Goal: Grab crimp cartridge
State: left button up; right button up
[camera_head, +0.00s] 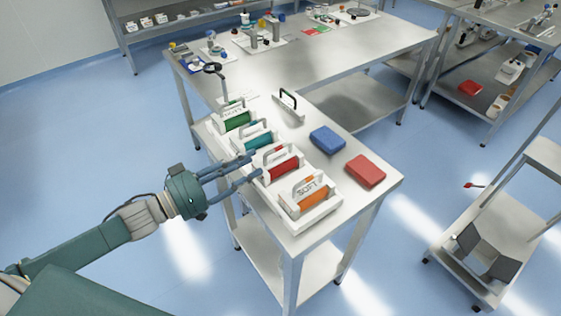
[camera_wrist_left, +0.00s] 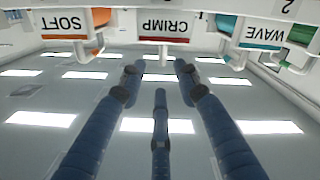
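The crimp cartridge is the red one (camera_head: 284,166) in a white holder on the metal table. In the left wrist view its CRIMP label (camera_wrist_left: 165,27) shows upside down, straight ahead of the fingers. My left gripper (camera_head: 254,167) is at the left side of this holder with its fingers pointing at it. In the left wrist view the gripper (camera_wrist_left: 159,78) has its blue fingers spread apart, with nothing between them. Whether a fingertip touches the holder cannot be told. My right gripper is not in view.
The orange SOFT cartridge (camera_head: 312,199) stands nearer, the teal one (camera_head: 258,139) and green one (camera_head: 237,122) farther along the row. A blue box (camera_head: 327,140) and a red box (camera_head: 366,171) lie right of the row. A cart (camera_head: 487,255) stands at the right.

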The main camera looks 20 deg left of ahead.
aim_at(275, 149)
pick_arm(q)
jog(key=x, duration=0.3)
jog(key=shift+w, duration=0.15)
jog(key=p+x, duration=0.2)
jog(key=x, duration=0.3)
jog(key=shift+w, duration=0.1)
jog(key=shift+w+d+f, duration=0.15)
jog(key=shift+w, duration=0.15)
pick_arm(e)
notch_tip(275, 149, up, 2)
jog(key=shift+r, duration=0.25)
pick_arm(q)
jog(key=shift+s, duration=0.1)
jog(key=shift+c, duration=0.3)
grip_shut()
